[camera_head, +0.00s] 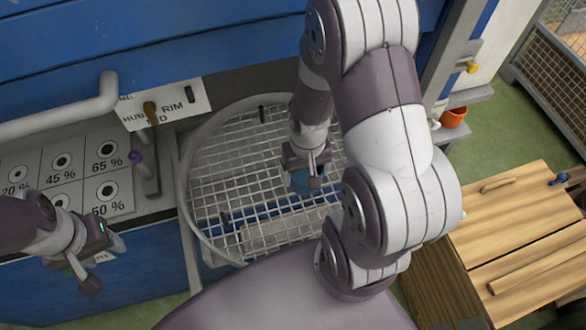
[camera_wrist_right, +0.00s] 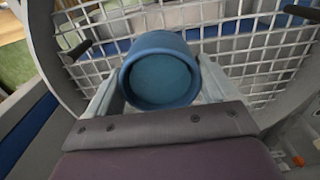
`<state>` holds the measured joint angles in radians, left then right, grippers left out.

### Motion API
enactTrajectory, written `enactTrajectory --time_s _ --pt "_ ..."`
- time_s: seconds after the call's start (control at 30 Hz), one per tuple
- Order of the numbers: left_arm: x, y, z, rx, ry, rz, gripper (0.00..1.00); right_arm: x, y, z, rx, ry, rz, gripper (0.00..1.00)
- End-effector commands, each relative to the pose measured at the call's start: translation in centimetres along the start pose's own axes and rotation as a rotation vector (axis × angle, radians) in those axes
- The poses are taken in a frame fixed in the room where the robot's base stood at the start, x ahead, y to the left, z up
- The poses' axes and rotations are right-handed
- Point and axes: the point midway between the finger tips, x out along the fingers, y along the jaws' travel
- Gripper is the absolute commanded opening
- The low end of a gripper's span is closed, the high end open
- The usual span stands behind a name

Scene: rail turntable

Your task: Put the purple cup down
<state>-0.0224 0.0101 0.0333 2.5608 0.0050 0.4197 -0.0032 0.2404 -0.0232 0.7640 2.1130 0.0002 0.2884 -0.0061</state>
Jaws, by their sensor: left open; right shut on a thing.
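No plainly purple cup shows. A blue cup (camera_head: 301,183) is in my right gripper (camera_head: 306,163), over the wire-mesh turntable (camera_head: 215,165). In the right wrist view the round blue cup (camera_wrist_right: 162,72) sits between the two pale fingers of my right gripper (camera_wrist_right: 160,95), which is shut on it. I cannot tell whether the cup touches the mesh. My left gripper (camera_head: 95,262) is open and empty at the lower left, in front of the blue cabinet.
Dark pegs (camera_head: 262,114) stand at the turntable's round grey rim. A light flat panel (camera_head: 285,230) shows at the mesh's near part. A panel with percent markings (camera_head: 85,165) and a purple-knobbed lever (camera_head: 137,158) lie left. A wooden crate (camera_head: 510,230) and orange pot (camera_head: 453,116) stand right.

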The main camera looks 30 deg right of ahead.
Motion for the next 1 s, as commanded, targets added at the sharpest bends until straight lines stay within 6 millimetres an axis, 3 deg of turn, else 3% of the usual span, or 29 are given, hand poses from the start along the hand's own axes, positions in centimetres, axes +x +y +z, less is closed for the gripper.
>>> enactTrajectory --time_s 0.1,0.23,0.5,0.87,0.9,0.93,1.0 --pt "-0.3 0.0 -0.1 0.0 0.0 0.0 0.53 1.5 -1.2 -2.3 -0.001 -0.001 0.0 0.51" --pt "-0.3 0.0 -0.1 0.001 0.001 0.0 0.53 2.3 -1.8 -3.5 0.0 0.0 0.0 0.51" --pt "-0.7 0.0 -0.1 0.0 0.001 0.0 0.53 6.2 -1.8 -3.6 0.002 -0.001 0.0 0.51" --pt "-0.4 0.0 -0.1 0.001 0.001 0.0 0.53 6.8 -1.8 -3.6 0.002 0.001 0.0 0.51" --pt "-0.4 0.0 -0.1 0.001 0.0 0.0 0.53 6.8 -1.8 -3.6 0.002 0.002 0.0 0.92" --pt "-0.5 0.0 -0.1 0.0 0.0 0.0 0.53 6.7 -1.8 -3.6 0.002 0.002 0.0 1.0" --pt "-0.5 0.0 -0.1 0.0 0.0 0.0 0.53 6.7 -1.8 -3.6 0.002 0.001 0.0 1.0"
